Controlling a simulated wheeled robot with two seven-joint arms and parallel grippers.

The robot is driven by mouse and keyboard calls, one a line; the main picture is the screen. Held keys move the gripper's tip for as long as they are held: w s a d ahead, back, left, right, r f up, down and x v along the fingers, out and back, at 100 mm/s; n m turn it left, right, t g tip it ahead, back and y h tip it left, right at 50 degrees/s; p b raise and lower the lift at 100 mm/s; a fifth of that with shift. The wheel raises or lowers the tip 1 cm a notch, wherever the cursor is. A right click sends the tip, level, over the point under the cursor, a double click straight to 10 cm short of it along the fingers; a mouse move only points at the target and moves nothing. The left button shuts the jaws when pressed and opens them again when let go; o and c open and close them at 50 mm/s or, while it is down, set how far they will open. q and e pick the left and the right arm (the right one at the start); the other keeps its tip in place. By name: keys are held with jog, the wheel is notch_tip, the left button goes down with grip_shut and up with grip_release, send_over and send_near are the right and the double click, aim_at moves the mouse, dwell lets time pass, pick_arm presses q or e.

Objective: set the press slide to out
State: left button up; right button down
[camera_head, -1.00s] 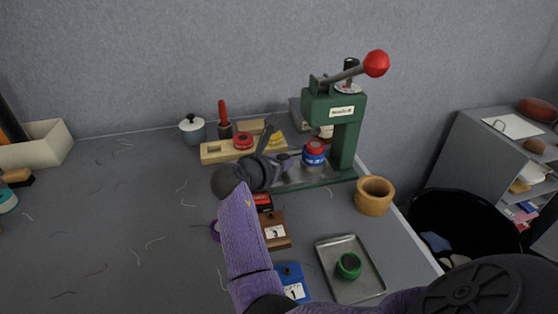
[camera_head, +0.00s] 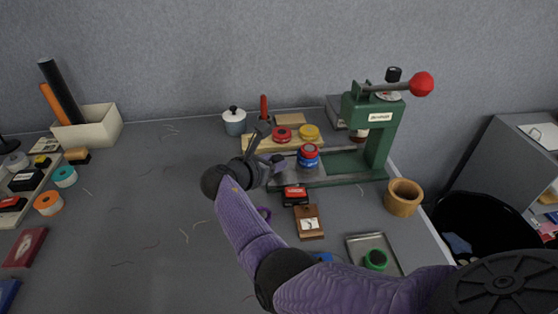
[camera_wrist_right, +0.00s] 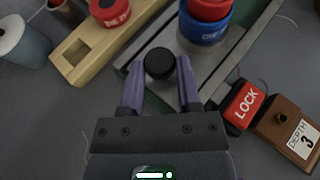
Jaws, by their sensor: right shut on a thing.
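The green press (camera_head: 375,125) stands at the right of the table, with its red-ball lever (camera_head: 421,84) at the top. Its slide carries a blue and red die (camera_head: 308,156), which sits left of the press head, clear of it; the die also shows in the wrist view (camera_wrist_right: 203,22). My right gripper (camera_head: 268,160) is at the left end of the slide. In the wrist view its purple fingers (camera_wrist_right: 160,78) are shut on the slide's round black knob (camera_wrist_right: 160,63). My left gripper is out of view.
A wooden rack (camera_head: 256,143) with red and yellow pieces lies behind the slide. A LOCK block (camera_head: 295,196), a DEPTH 3 block (camera_head: 309,222), a metal tray (camera_head: 364,243) and a wooden bowl (camera_head: 403,198) are in front.

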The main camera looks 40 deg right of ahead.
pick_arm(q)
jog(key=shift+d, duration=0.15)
pick_arm(e)
jog(key=shift+a, duration=0.1)
jog(key=shift+c, duration=1.6)
grip_release()
jog(key=shift+w+a, duration=0.1)
jog(key=shift+a+r, duration=0.1)
jog(key=shift+a, duration=0.05)
jog(key=p+v, duration=0.4)
jog(key=v, duration=0.5)
jog(key=shift+r, duration=0.1)
jog(key=shift+a, duration=0.3)
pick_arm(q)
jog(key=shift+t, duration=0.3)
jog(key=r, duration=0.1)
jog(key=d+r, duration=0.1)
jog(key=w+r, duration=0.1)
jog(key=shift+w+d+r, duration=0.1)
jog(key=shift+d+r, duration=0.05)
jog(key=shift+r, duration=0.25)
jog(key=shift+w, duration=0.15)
